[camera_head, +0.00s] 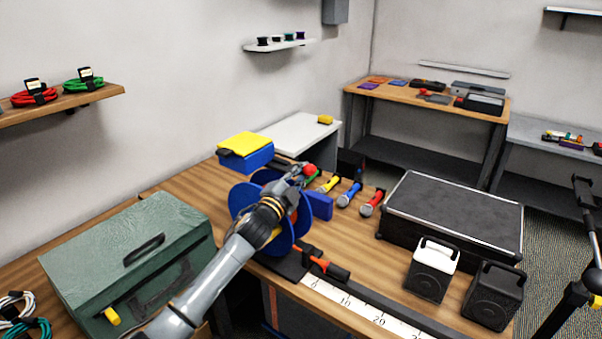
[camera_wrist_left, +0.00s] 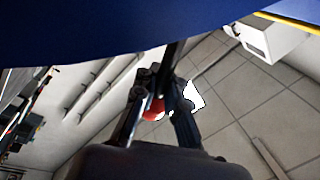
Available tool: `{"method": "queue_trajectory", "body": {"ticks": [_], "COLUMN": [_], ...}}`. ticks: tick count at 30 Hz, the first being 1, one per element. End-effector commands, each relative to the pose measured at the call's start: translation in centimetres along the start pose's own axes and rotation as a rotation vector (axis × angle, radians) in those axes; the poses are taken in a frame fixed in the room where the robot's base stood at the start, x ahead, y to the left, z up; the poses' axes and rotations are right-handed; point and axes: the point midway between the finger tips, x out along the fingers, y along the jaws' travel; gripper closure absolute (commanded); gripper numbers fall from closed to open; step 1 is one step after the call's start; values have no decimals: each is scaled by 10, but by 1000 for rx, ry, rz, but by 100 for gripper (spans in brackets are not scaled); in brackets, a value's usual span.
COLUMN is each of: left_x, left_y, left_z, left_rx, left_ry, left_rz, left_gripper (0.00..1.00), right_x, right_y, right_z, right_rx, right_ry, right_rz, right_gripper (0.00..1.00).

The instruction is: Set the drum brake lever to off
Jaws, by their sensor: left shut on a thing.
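The cable drum has blue flanges (camera_head: 243,200) and stands on the wooden bench; a blue surface (camera_wrist_left: 90,32), probably a flange, fills the top of the left wrist view. The brake lever's red ball knob (camera_head: 310,169) is at the drum's upper right side. My left gripper (camera_head: 302,171) reaches over the drum and is shut at this knob; the knob (camera_wrist_left: 152,109) also shows between its fingers in the left wrist view. The lever's shaft and any on/off marks are mostly hidden by the gripper and drum.
Several coloured-handled tools (camera_head: 348,194) lie right of the drum. A green case (camera_head: 130,240) is left of my arm, and a black flight case (camera_head: 455,215) and two speakers (camera_head: 432,270) are right. A measuring strip (camera_head: 350,308) runs along the front.

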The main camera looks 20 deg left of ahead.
Motion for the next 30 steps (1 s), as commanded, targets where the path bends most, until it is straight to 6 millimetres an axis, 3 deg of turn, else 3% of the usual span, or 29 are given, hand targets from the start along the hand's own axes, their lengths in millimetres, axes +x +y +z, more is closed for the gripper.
{"method": "queue_trajectory", "body": {"ticks": [12, 15, 18, 30], "left_x": [-2, -2, -2, -6], "left_y": [8, 9, 8, 5], "left_z": [-4, -3, -3, 0], "left_rx": [10, 9, 9, 10], "left_ry": [11, 10, 10, 3], "left_rz": [10, 11, 9, 6], "left_gripper": [100, 75, 60, 60], "right_x": [1, 1, 1, 1], "right_y": [0, 0, 0, 6], "right_z": [0, 0, 0, 1], "right_rx": [0, 0, 0, -3], "right_ry": [0, 1, 1, -1], "right_rz": [0, 0, 1, 6], "right_gripper": [60, 60, 60, 60]}}
